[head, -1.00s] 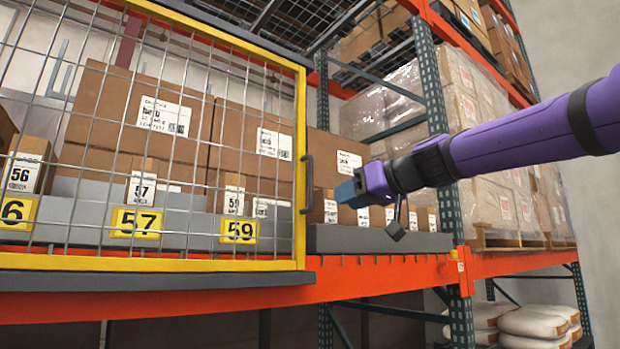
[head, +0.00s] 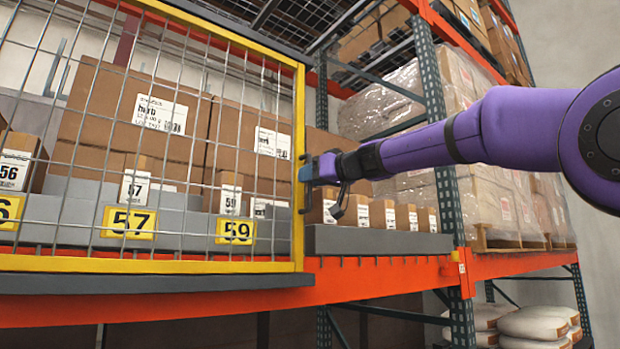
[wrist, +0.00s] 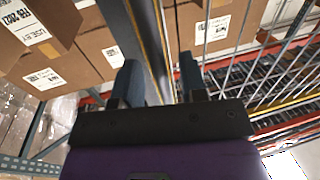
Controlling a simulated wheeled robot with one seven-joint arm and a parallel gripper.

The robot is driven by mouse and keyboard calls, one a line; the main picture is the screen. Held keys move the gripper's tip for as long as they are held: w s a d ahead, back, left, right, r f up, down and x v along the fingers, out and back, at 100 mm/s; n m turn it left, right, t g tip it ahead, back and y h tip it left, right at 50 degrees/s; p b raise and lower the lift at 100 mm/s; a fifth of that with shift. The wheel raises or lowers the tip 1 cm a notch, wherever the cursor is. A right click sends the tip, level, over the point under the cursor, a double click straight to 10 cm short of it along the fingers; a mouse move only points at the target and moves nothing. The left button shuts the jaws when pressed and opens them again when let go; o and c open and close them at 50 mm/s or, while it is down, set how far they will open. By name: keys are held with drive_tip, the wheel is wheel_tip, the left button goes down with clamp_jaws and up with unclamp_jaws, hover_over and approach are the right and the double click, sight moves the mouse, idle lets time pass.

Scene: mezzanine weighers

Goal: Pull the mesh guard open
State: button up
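The mesh guard (head: 299,110) is a yellow-framed wire panel across the left of the shelf in the head view, standing in front of the boxes. Its dark upright handle is on the right frame post, mostly hidden behind my gripper. My gripper (head: 306,172) is at that post, at handle height. In the wrist view my gripper (wrist: 160,78) has its two blue-grey fingers apart, with the guard's frame edge (wrist: 160,30) running between and beyond them. I cannot tell whether either finger touches the handle.
Cartons (head: 150,110) and small numbered boxes (head: 404,217) stand on the shelf behind and right of the guard. An orange beam (head: 385,275) runs below. A green rack upright (head: 436,110) and wrapped pallets (head: 490,205) are at the right.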

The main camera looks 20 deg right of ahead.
drive_tip(key=shift+w+a, duration=0.25)
drive_tip(key=shift+w, duration=0.15)
clamp_jaws()
